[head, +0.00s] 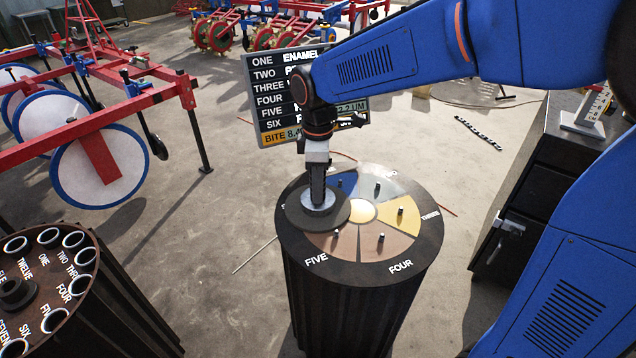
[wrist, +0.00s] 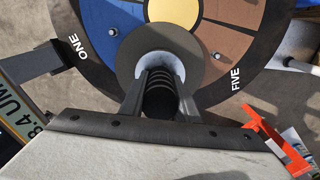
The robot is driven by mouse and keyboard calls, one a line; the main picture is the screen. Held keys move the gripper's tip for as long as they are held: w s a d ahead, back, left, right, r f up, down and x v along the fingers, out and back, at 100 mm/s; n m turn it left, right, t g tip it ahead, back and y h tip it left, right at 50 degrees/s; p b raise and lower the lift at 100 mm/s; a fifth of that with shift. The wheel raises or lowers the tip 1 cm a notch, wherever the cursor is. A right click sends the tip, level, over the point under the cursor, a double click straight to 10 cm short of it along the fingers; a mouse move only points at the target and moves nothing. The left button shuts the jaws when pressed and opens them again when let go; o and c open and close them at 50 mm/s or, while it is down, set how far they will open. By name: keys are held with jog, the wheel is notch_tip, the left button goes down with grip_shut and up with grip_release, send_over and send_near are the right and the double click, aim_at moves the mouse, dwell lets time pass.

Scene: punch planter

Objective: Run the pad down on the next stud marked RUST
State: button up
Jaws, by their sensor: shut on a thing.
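My gripper (head: 318,182) is shut on the dark handle (wrist: 158,98) of a round grey pad (head: 337,215), which has a pale collar. The pad also shows in the wrist view (wrist: 212,66). It lies over the sector between FIVE and ONE on the round drum top (head: 350,272), covering that sector's stud and most of its colour. I cannot tell if it touches the surface. Bare studs stand on the brown FIVE sector (head: 336,232), the brown FOUR sector (head: 381,237) and the yellow THREE sector (head: 401,211). The word RUST is not readable.
A signboard (head: 261,102) lists ONE to SIX, partly hidden by my arm; ONE reads ENAMEL, BITE about 8.4. A rack (head: 38,290) with numbered round holders stands at lower left. Red frames with wheels (head: 98,163) stand behind it. A dark cabinet (head: 520,190) is at right.

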jog(key=shift+r, duration=2.5)
